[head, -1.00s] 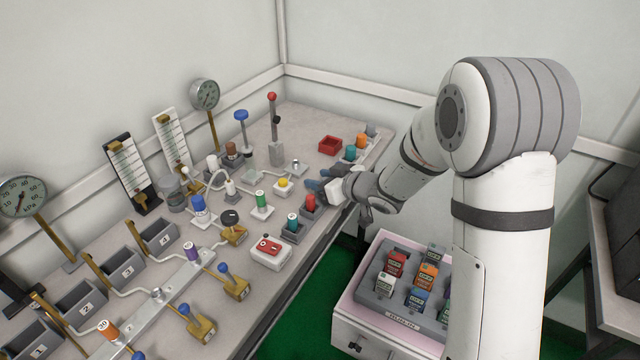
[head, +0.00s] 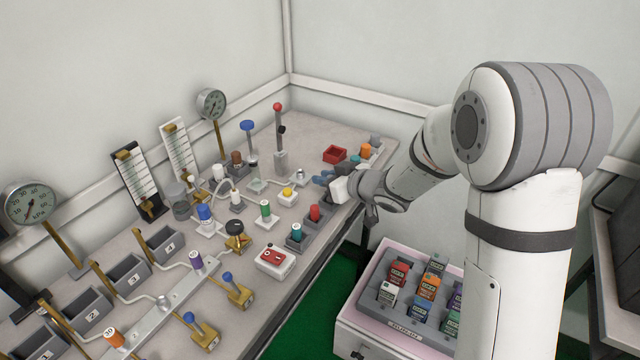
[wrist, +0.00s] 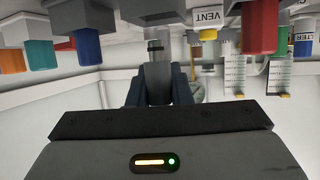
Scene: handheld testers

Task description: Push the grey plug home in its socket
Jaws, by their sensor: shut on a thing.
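My gripper (wrist: 158,92) has dark blue fingers closed on the grey plug (wrist: 158,75), a slim grey cylinder with a dark collar. The wrist view is upside down, with the bench at the top. The plug's narrow end points to a dark grey block (wrist: 155,10) on the bench; I cannot tell whether it touches or enters a socket. In the head view my gripper (head: 324,178) is over the bench's right edge, behind the red plug (head: 315,212). The grey plug is not clear there, hidden by the fingers.
In the wrist view, blue (wrist: 87,45), teal (wrist: 40,54) and orange (wrist: 11,56) pieces stand left of the plug. A red piece (wrist: 260,25) and a yellow VENT knob (wrist: 208,34) are to the right. A red tray (head: 335,154) lies behind the gripper.

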